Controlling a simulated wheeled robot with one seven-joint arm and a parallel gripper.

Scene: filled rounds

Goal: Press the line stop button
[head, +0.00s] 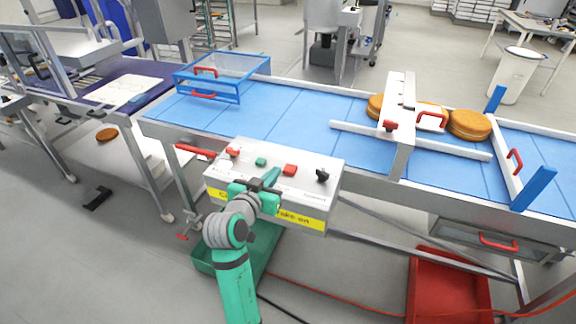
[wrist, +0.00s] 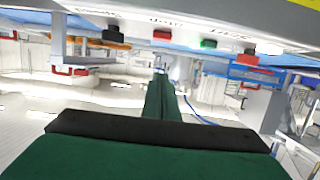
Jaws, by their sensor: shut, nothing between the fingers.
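A light grey control box (head: 270,208) with a yellow front label stands at the near side of the conveyor. Its top carries a left red button (head: 233,151), a green button (head: 260,161), a square red button (head: 289,170) and a black knob (head: 322,175). The button labels are too small to read, so I cannot tell which is line stop. My gripper (head: 272,176) is shut and empty, its tips between the green and square red buttons in the head view; contact is unclear. The wrist view shows the closed fingers (wrist: 161,78), the square red button (wrist: 161,35) and green button (wrist: 208,43).
The blue conveyor (head: 290,118) runs behind the box, with several round brown cakes (head: 468,124) at right under a white gate frame (head: 400,130). A blue guard (head: 222,75) stands at left. A green bin (head: 215,258) and a red bin (head: 450,290) sit on the floor.

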